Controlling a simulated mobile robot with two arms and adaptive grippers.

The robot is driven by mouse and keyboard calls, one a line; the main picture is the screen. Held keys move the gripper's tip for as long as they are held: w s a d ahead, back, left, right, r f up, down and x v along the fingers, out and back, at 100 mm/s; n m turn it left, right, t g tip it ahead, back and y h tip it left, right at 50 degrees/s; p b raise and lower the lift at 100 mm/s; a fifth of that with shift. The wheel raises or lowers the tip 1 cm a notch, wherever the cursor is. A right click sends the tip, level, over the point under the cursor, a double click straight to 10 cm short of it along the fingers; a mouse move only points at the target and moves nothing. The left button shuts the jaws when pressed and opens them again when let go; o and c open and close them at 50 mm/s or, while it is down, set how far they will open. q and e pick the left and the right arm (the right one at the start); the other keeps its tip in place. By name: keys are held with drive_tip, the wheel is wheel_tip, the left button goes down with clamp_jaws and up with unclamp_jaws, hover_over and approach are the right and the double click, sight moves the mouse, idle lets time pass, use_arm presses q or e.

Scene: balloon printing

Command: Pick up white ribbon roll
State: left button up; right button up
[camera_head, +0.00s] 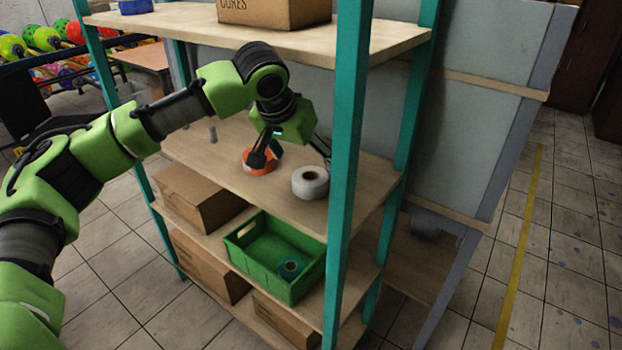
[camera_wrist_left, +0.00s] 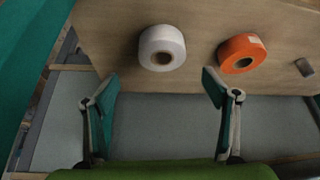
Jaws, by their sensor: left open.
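The white ribbon roll (camera_head: 310,182) lies flat on the middle wooden shelf, near the teal front post. It also shows in the left wrist view (camera_wrist_left: 150,56), hole facing the camera. An orange roll (camera_head: 260,161) lies on the same shelf to its left; in the left wrist view it is to the right (camera_wrist_left: 253,53). My left gripper (camera_head: 294,160) is over this shelf, open and empty. In the left wrist view its two fingers (camera_wrist_left: 158,110) are spread wide, and the white roll is beyond the gap between them. One finger partly hides the orange roll in the head view. My right gripper is not in view.
The shelf rack has teal posts (camera_head: 347,150) close to my left gripper, and an upper shelf (camera_head: 180,24) with a cardboard box (camera_head: 274,12) above it. A small grey object (camera_head: 212,134) stands on the middle shelf. A green crate (camera_head: 240,262) and cardboard boxes are below.

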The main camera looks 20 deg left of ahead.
sight(310, 177)
use_arm(q)
drive_tip(key=x, duration=0.4)
drive_tip(key=shift+w+f+p, duration=0.3)
drive_tip(key=shift+f+p, duration=0.05)
drive_tip(key=shift+f, duration=0.15)
drive_tip(key=p+x, duration=0.1)
drive_tip(key=x, duration=0.3)
drive_tip(key=shift+a+f, duration=0.2)
drive_tip(key=shift+f, duration=0.1)
drive_tip(key=c, duration=1.2)
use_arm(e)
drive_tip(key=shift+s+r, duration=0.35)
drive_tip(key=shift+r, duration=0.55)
